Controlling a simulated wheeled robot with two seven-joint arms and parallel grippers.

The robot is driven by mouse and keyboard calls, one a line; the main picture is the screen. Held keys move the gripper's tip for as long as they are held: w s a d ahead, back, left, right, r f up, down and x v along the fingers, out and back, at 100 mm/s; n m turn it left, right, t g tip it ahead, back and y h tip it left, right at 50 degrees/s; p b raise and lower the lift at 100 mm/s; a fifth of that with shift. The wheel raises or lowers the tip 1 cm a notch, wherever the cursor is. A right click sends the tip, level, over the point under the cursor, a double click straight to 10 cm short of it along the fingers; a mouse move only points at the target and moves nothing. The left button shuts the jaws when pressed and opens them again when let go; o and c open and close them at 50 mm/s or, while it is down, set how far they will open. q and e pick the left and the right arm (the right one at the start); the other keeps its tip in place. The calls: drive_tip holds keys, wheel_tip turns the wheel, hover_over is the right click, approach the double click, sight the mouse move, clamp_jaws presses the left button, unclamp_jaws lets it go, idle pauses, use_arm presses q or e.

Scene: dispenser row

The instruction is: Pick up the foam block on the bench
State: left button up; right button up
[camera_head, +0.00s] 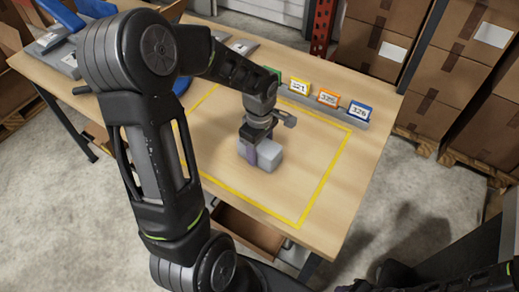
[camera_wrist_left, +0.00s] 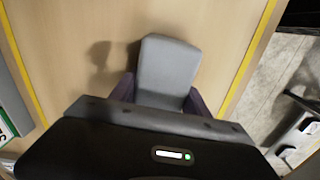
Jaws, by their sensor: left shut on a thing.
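The foam block (camera_head: 268,156) is a light grey box over the wooden bench, inside the yellow outline. It also shows in the left wrist view (camera_wrist_left: 168,66), reaching out beyond the jaws. My left gripper (camera_head: 258,152) points down at the block. Its purple-grey fingers sit on either side of the block in the left wrist view (camera_wrist_left: 160,98), shut on it. The wrist body hides the block's near end there. I cannot tell whether the block touches the bench or is slightly above it. My right gripper cannot be made out.
A row of coloured number cards (camera_head: 328,98) on a grey rail lines the bench's back edge. Blue and grey items (camera_head: 60,50) stand at the far left. Cardboard boxes (camera_head: 450,60) are stacked behind. The yellow-outlined area (camera_head: 310,160) is clear around the block.

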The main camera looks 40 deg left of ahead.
use_arm(q)
drive_tip(key=c, duration=0.6)
drive_tip(key=shift+c, duration=0.2)
wheel_tip(320, 180, up, 10)
drive_tip(key=shift+b, duration=0.6)
